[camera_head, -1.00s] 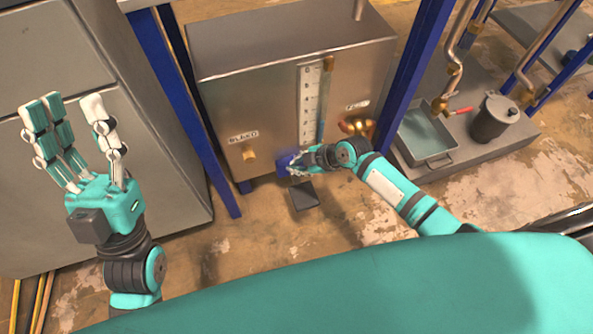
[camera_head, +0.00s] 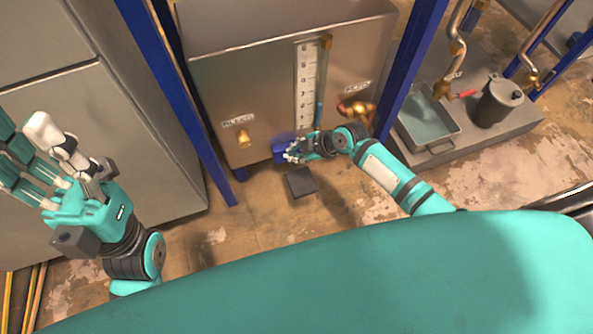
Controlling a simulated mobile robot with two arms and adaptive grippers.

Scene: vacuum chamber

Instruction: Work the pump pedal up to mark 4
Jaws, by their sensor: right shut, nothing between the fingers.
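A steel pump cabinet (camera_head: 225,75) stands ahead, with a white numbered scale (camera_head: 307,85) and a thin blue-tinted tube (camera_head: 320,102) beside it. The numbers are too small to read surely. A blue block (camera_head: 280,151) sits at the cabinet's lower front edge, and a dark flat plate (camera_head: 301,182) lies below it near the floor. I cannot tell which is the pedal. My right gripper (camera_head: 290,153) is shut and empty, right at the blue block; contact is unclear. My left gripper (camera_head: 32,158) is open and empty at the left, with its fingers spread.
A brass bleed knob (camera_head: 243,138) and a brass valve (camera_head: 357,109) are on the cabinet front. Blue posts (camera_head: 185,110) flank it. A tray (camera_head: 428,123) and a lidded pot (camera_head: 497,101) stand at right. Grey cabinets (camera_head: 120,140) fill the left. Floor shows below the plate.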

